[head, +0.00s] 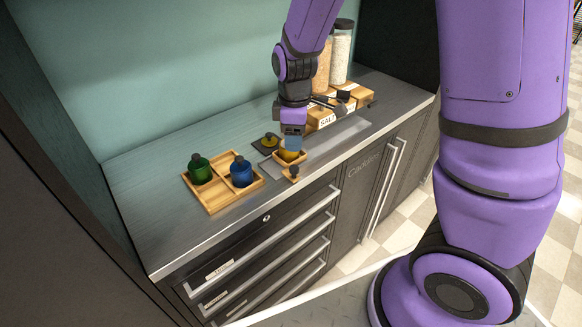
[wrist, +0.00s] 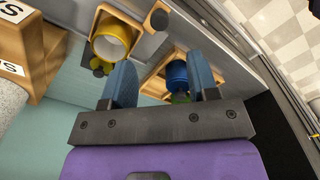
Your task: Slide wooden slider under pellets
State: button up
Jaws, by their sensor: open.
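A small wooden slider (head: 286,161) with a dark knob (head: 294,171) holds a yellow cup (head: 290,154) near the front of the counter. In the wrist view the slider (wrist: 128,22), its knob (wrist: 159,18) and the yellow cup (wrist: 112,38) show at the top. My gripper (head: 292,143) is open and hangs just over the slider, partly hiding the cup. In the wrist view my fingers (wrist: 160,58) are apart and empty, with the knob beyond their tips and the cup to the left. Pellets show in tall clear jars, orange-brown (head: 322,70) and white (head: 341,52), at the back right.
The jars stand on wooden dispensers (head: 318,120), one labelled SALT. A wooden tray (head: 222,203) with a green jar (head: 200,170) and a blue jar (head: 241,172) stands left. A dark lid-like piece (head: 269,142) lies behind the slider.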

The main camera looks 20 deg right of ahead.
aim_at(295, 167)
notch_tip(295, 167, down, 10)
jog(key=shift+r, duration=0.1)
dwell(0.4)
jog(key=shift+c, duration=0.2)
grip_shut()
jog(key=shift+d, duration=0.15)
